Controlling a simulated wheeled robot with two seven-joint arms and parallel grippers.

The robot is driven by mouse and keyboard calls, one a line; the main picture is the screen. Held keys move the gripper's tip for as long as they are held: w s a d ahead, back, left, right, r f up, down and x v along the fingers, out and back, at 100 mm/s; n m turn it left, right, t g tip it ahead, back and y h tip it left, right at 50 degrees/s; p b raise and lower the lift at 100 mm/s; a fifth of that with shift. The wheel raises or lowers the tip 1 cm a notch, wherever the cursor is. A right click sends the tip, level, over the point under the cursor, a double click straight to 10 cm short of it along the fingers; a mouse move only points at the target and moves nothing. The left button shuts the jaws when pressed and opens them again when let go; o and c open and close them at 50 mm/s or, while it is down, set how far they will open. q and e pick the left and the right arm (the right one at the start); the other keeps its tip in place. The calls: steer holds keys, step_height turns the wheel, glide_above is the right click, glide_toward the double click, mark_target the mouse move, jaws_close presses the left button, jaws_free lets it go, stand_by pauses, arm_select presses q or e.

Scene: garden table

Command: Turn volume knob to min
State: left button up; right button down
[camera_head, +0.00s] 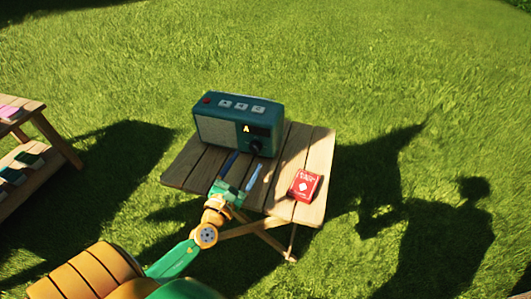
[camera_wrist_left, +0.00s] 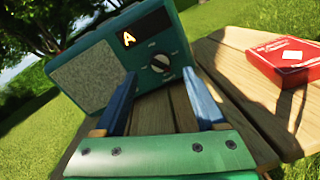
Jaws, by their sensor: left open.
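A teal radio (camera_head: 232,123) stands on the slatted wooden table (camera_head: 312,150) in the head view. Its front has a pale speaker grille, a small display with a yellow "A" and a round dark knob (camera_head: 256,147) at the lower right. My left gripper (camera_head: 242,163) is open and empty, in front of the radio. Its blue fingers (camera_wrist_left: 164,90) point at the radio's front, with the knob beyond the gap between them and apart from them. My right gripper is in neither view.
A red card box (camera_head: 304,185) lies on the table, right of my left gripper; it also shows in the left wrist view (camera_wrist_left: 284,62). A wooden shelf (camera_head: 35,120) with small items stands at far left. Grass surrounds the table.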

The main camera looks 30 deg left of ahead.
mark_target(255, 148)
arm_select(q)
steer(key=w, duration=0.2)
steer(key=w+a, duration=0.1)
steer(key=w, duration=0.1)
steer(key=shift+w, duration=0.35)
steer(key=shift+d, duration=0.1)
steer(key=shift+c, duration=0.2)
steer(key=c, duration=0.3)
jaws_close()
steer(key=shift+f, duration=0.1)
